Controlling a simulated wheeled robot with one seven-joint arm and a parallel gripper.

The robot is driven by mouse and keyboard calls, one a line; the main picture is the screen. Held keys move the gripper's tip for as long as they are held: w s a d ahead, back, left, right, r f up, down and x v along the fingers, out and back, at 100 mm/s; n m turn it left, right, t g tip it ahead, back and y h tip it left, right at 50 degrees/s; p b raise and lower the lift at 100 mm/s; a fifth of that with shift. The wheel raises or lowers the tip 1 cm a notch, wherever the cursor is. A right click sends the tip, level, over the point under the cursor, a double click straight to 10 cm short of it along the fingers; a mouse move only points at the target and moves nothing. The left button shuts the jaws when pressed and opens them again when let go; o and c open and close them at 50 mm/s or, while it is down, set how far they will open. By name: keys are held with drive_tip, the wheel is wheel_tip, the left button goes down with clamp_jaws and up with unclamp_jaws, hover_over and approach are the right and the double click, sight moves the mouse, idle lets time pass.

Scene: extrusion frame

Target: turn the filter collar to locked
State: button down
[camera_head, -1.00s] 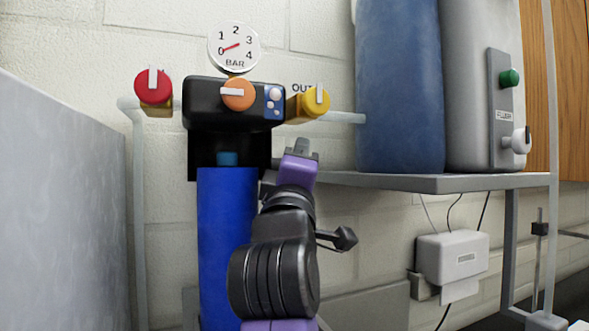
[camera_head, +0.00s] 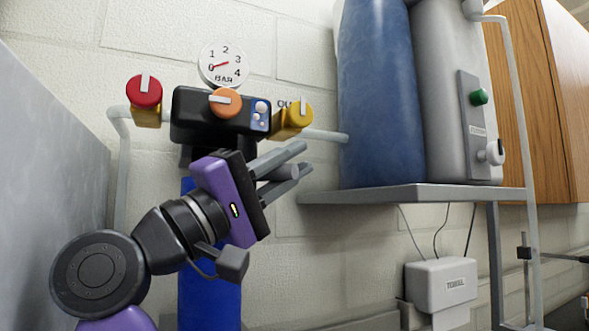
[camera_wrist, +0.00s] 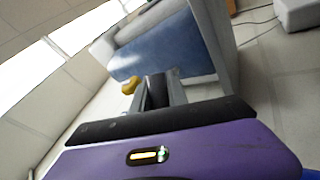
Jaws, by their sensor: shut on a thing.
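The blue filter housing (camera_head: 208,290) hangs upright below the black filter head (camera_head: 210,121). My gripper (camera_head: 296,160) reaches up and right across the top of the housing. Its two grey fingers are shut on a short dark grey rounded piece (camera_head: 284,173). This piece also shows dark between the fingers in the wrist view (camera_wrist: 157,91). I cannot tell whether it is the collar's handle. The collar area is hidden behind my purple gripper body, so its position cannot be read.
Red (camera_head: 145,90), orange (camera_head: 226,102) and yellow (camera_head: 293,119) knobs sit around the head, below a pressure gauge (camera_head: 223,65) reading near 0. At right, a shelf (camera_head: 420,193) carries a blue tank (camera_head: 380,100) and a grey unit (camera_head: 445,80). A white box (camera_head: 440,285) is below.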

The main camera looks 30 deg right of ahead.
drive_tip(key=shift+s+a+m+g, duration=0.25)
drive_tip(key=shift+a+m+g, duration=0.1)
drive_tip(key=shift+g, duration=0.4)
drive_tip(key=shift+s+a+m+g, duration=0.25)
drive_tip(key=shift+m+g, duration=0.1)
drive_tip(key=shift+g, duration=0.4)
drive_tip(key=c, duration=1.3)
unclamp_jaws()
drive_tip(key=shift+d, duration=0.1)
